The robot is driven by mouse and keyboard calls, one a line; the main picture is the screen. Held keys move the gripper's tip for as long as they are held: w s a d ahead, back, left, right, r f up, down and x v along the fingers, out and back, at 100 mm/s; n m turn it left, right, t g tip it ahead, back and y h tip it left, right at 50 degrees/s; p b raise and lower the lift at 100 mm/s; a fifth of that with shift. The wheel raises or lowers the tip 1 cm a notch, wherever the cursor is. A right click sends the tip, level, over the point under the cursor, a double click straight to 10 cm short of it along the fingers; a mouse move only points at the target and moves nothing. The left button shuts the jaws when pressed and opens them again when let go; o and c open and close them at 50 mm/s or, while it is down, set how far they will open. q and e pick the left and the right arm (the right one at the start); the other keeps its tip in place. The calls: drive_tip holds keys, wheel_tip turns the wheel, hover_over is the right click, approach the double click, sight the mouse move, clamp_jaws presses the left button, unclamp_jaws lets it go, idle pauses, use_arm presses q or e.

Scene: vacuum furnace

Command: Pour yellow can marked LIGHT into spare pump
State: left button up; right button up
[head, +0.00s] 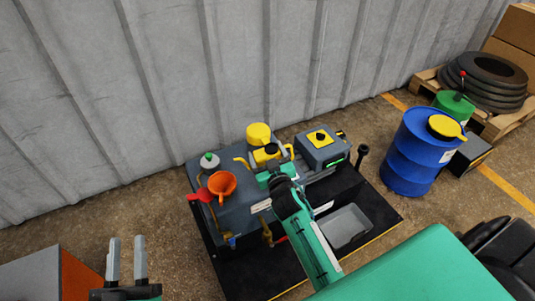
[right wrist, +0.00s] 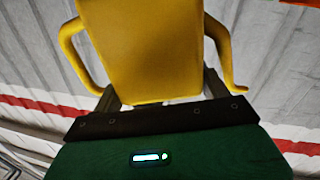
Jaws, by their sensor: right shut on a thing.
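My right gripper (head: 272,170) is shut on a yellow can (head: 266,154), above the back of the grey pump equipment. In the right wrist view the can (right wrist: 155,45) stands between the fingers, with curved yellow parts on both sides. Its label is not readable. An orange funnel (head: 222,184) sits on the grey housing (head: 237,210) to the left of the can. A grey unit with a yellow top (head: 322,138) stands to the right. I cannot tell which is the spare pump. My left gripper (head: 127,262) is open and empty at lower left.
A yellow round-topped thing (head: 258,134) is just behind the can. A white bottle with a green cap (head: 209,161) stands near the funnel. A grey tray (head: 343,226) lies on the black base. A blue drum (head: 407,155) stands right; a corrugated wall (head: 160,80) closes the back.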

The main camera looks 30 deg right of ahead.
use_arm(q)
drive_tip(key=shift+s+a+r, duration=0.1)
drive_tip(key=shift+a+r, duration=0.05)
drive_tip(key=shift+r, duration=0.2)
use_arm(e)
drive_tip(key=shift+a, duration=0.15)
use_arm(q)
drive_tip(key=shift+a+r+t, duration=0.1)
drive_tip(key=shift+r+t, duration=0.15)
drive_tip(key=shift+t, duration=0.05)
use_arm(e)
drive_tip(key=shift+a, duration=0.1)
use_arm(q)
drive_tip(key=shift+r, duration=0.15)
use_arm(e)
drive_tip(key=shift+w, duration=0.1)
drive_tip(key=shift+a+f, duration=0.1)
drive_tip(key=shift+a, duration=0.05)
use_arm(q)
drive_tip(key=shift+a+r+t+b, duration=0.2)
drive_tip(key=shift+r+t+b, duration=0.1)
drive_tip(key=shift+r+t, duration=0.35)
use_arm(e)
drive_tip(key=shift+a, duration=0.1)
